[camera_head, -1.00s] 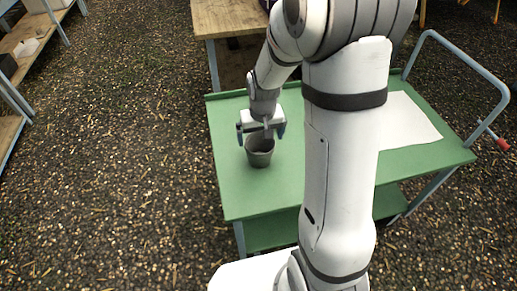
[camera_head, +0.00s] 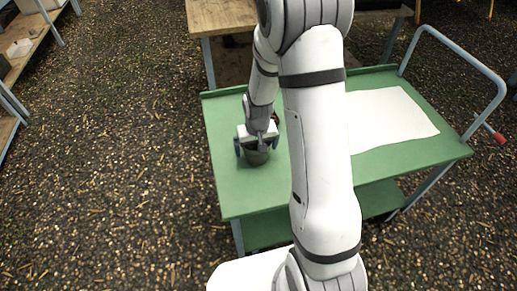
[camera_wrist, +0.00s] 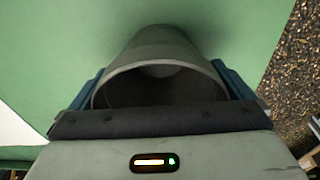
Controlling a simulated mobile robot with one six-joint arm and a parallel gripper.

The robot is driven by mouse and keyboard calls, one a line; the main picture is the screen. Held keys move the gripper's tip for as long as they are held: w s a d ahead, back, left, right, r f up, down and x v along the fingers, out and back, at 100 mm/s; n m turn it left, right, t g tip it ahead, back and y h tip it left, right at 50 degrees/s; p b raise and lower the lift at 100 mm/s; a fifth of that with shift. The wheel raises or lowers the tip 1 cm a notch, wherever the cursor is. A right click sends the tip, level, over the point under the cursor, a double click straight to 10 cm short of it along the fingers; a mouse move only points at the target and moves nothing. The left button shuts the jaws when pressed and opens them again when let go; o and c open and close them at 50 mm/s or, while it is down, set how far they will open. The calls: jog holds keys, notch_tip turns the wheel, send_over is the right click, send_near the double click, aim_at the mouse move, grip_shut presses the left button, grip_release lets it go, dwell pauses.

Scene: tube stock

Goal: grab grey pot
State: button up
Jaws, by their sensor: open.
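The grey pot (camera_head: 257,157) stands on the green top of the cart (camera_head: 236,194), near its left side. My gripper (camera_head: 257,148) is right over the pot, with its blue fingers on the left and right of it. In the wrist view the pot (camera_wrist: 160,50) lies between the two open fingers, its open mouth facing the gripper (camera_wrist: 160,88). The fingers are around the pot's rim; whether they touch it I cannot tell. The lower part of the mouth is hidden behind the gripper's body.
A white sheet (camera_head: 389,117) lies on the cart's right part, beyond my arm. The cart's blue handle (camera_head: 462,60) rises at the right. A wooden table (camera_head: 222,17) stands behind, and a shelf (camera_head: 22,45) stands at the far left. The cart top left of my arm is otherwise clear.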

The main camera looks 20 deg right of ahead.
jog(key=c, duration=0.8)
